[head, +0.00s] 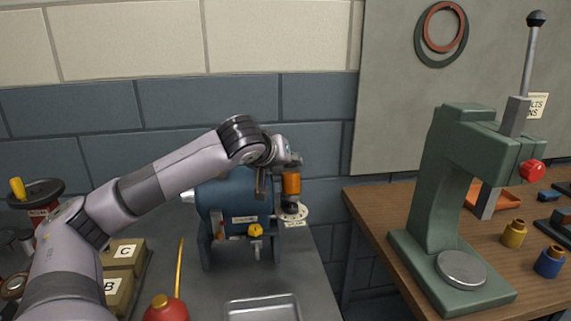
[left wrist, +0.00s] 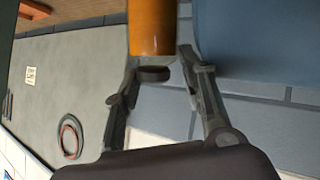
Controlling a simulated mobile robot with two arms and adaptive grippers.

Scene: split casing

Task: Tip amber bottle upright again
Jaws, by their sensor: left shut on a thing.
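The amber bottle (head: 291,184) stands near vertical in the head view, just right of the blue machine. Its orange body also shows in the left wrist view (left wrist: 151,30), with a dark cap (left wrist: 153,73) towards my palm. The wrist view looks turned over, so the cap seems to be the upper end. My left gripper (head: 288,160) reaches the bottle's top from the left. Its fingers (left wrist: 160,62) are shut on the bottle near the cap. Whether the bottle's base touches the round white-rimmed spot (head: 302,213) below is unclear. My right gripper is out of view.
The blue machine (head: 234,205) with a yellow knob stands close left of the bottle. A metal tray (head: 262,308) and a red oil can (head: 166,310) are in front. Boxes (head: 123,254) stand left. A green press (head: 432,185) is on the wooden bench right, across a gap.

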